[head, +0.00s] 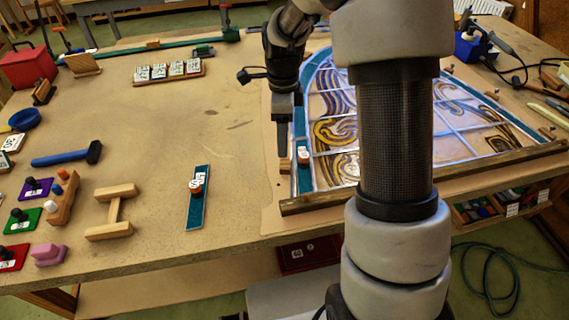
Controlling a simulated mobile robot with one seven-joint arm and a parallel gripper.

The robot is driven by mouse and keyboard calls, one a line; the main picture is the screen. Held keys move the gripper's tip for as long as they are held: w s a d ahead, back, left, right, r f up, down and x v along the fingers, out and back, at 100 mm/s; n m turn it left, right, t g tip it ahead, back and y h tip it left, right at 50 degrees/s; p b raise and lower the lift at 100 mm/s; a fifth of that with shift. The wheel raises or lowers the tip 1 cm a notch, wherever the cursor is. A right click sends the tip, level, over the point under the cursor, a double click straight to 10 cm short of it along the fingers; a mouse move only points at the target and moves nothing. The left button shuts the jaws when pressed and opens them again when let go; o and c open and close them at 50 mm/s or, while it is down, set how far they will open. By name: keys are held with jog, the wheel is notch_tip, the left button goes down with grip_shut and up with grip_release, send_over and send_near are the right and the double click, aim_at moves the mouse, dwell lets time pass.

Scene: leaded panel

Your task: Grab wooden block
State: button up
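A small wooden block (284,166) sits at the left edge of the leaded panel (333,104), beside its blue border strip. My gripper (284,152) points down just above this block, and its tip looks close to it. I see the fingers from the side as one narrow dark shape, so the gap between them is hidden, and I cannot tell whether they touch the block. Other wooden pieces are an H-shaped block (112,212) at the left front and a slanted block (82,65) at the back left.
A blue strip with a numbered weight (196,194) lies left of the panel. A wooden bar (450,176) runs along the panel's front edge. A blue hammer (68,155) and coloured pads lie at the left. The table's middle is largely clear. My arm hides part of the panel.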

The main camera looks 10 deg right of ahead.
aim_at(285, 163)
jog(key=f, duration=0.9)
jog(key=shift+d+f, duration=0.15)
jog(key=shift+d, duration=0.05)
jog(key=c, duration=1.2)
